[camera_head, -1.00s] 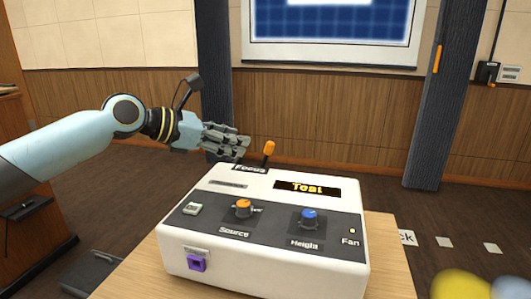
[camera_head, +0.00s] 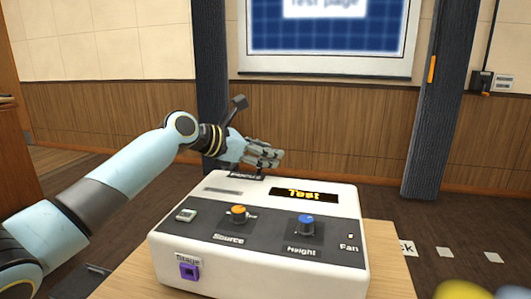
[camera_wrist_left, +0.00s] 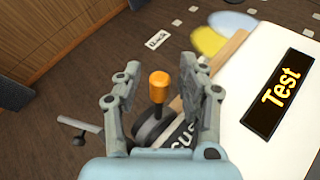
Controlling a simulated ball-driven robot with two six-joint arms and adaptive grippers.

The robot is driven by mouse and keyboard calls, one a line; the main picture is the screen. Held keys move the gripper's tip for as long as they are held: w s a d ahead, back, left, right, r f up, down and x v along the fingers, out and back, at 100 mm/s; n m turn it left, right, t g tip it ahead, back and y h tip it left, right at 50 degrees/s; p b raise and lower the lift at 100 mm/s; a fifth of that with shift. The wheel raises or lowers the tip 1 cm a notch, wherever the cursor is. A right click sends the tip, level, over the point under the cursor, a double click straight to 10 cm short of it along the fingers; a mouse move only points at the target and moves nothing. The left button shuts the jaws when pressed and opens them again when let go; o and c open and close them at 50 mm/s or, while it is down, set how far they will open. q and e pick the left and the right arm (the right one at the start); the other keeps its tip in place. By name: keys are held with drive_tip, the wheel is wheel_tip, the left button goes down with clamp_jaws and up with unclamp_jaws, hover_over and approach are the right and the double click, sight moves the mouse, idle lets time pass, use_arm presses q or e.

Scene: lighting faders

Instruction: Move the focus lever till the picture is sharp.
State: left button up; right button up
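The focus lever (camera_wrist_left: 158,88) has an orange knob and rises from a dark base beside the partly covered focus label in the left wrist view. My left gripper (camera_head: 272,155) is at the back of the white console (camera_head: 255,264) and hides the lever in the head view. In the wrist view the fingers are open, one on each side of the knob, with gaps showing. The projected picture (camera_head: 330,28) on the wall screen shows "Test page" on a blue grid; its lettering looks blurred. My right gripper is not in view.
The console carries an orange Source knob (camera_head: 238,214), a blue Height knob (camera_head: 305,225), a "Test" display (camera_head: 303,195) and a purple Stage socket (camera_head: 188,269). It stands on a wooden table (camera_head: 386,262). A dark pillar (camera_head: 432,110) stands to the right.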

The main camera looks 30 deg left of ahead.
use_arm(q)
clamp_jaws()
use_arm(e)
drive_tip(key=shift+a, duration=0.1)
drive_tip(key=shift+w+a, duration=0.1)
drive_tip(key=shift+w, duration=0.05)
use_arm(q)
drive_tip(key=shift+r+p, duration=0.15)
drive_tip(key=shift+p, duration=0.25)
drive_tip(key=shift+s+a+r+n+t+h+p, duration=0.1)
drive_tip(key=shift+a+n+t+h+p, duration=0.25)
drive_tip(key=shift+a+p, duration=0.3)
drive_tip(key=shift+a, duration=0.2)
drive_tip(key=shift+d, duration=0.1)
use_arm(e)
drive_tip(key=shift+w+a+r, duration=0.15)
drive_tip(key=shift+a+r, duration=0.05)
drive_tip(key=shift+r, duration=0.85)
use_arm(q)
drive_tip(key=shift+o, duration=0.8)
unclamp_jaws()
drive_tip(key=shift+s, duration=0.1)
